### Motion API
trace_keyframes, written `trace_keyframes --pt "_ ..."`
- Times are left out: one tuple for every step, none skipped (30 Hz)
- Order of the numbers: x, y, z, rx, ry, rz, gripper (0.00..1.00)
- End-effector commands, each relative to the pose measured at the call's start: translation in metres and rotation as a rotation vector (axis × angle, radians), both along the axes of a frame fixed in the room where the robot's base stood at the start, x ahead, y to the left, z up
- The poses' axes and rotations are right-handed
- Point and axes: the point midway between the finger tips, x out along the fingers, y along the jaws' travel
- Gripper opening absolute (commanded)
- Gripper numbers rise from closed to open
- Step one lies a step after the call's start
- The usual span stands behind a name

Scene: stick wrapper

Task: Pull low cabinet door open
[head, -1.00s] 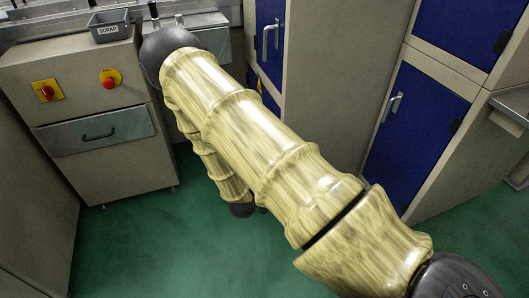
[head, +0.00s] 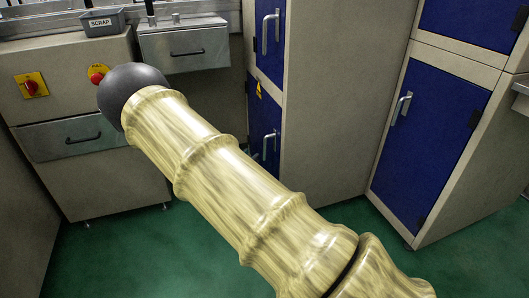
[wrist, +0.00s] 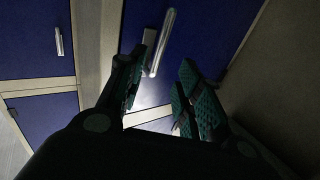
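Low blue cabinet doors show in the head view: a right one (head: 430,140) with a silver handle (head: 401,108), and a narrow middle one (head: 264,115) with a handle (head: 269,146), partly behind my arm. Both look shut. In the wrist view my gripper (wrist: 163,78) is open and empty. A blue door (wrist: 195,35) with a long silver handle (wrist: 162,42) is just ahead of it, the handle lying in line with the gap between the fingers. I cannot tell whether they touch, or which head-view door this is. My gripper is hidden in the head view.
Another blue door with a handle (wrist: 59,41) is at the left of the wrist view. An upper middle door (head: 270,40) is above the low one. A grey machine cabinet (head: 100,180) with a scrap bin (head: 103,21) stands left. Green floor (head: 120,260) is clear.

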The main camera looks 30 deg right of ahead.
Motion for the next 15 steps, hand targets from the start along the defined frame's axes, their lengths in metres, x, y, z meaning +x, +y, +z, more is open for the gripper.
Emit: trace_keyframes --pt "0.002 -0.006 -0.001 -0.001 -0.001 -0.002 0.35" --pt "0.003 -0.009 -0.001 -0.001 -0.001 -0.002 0.35" --pt "0.004 -0.014 -0.002 -0.001 -0.001 -0.002 0.35" --pt "0.006 -0.018 -0.002 -0.001 -0.001 -0.002 0.35" --pt "0.007 -0.022 -0.002 -0.001 0.0 -0.002 0.35" --pt "0.01 -0.029 -0.003 0.0 0.0 -0.002 0.35" --pt "0.011 -0.033 -0.003 -0.001 0.0 -0.001 0.35" --pt "0.013 -0.038 -0.003 -0.001 0.0 -0.001 0.35" --pt "0.015 -0.044 -0.003 -0.001 0.0 -0.001 0.35" --pt "0.017 -0.049 -0.003 0.0 0.0 -0.001 0.35" --pt "0.019 -0.054 -0.003 0.0 0.0 -0.001 0.35" --pt "0.021 -0.059 -0.003 0.0 -0.001 -0.002 0.35" --pt "0.022 -0.064 -0.003 0.0 -0.001 -0.002 0.35" --pt "0.024 -0.068 -0.003 0.0 -0.001 -0.001 0.35" --pt "0.026 -0.073 -0.002 0.0 -0.001 -0.001 0.35"
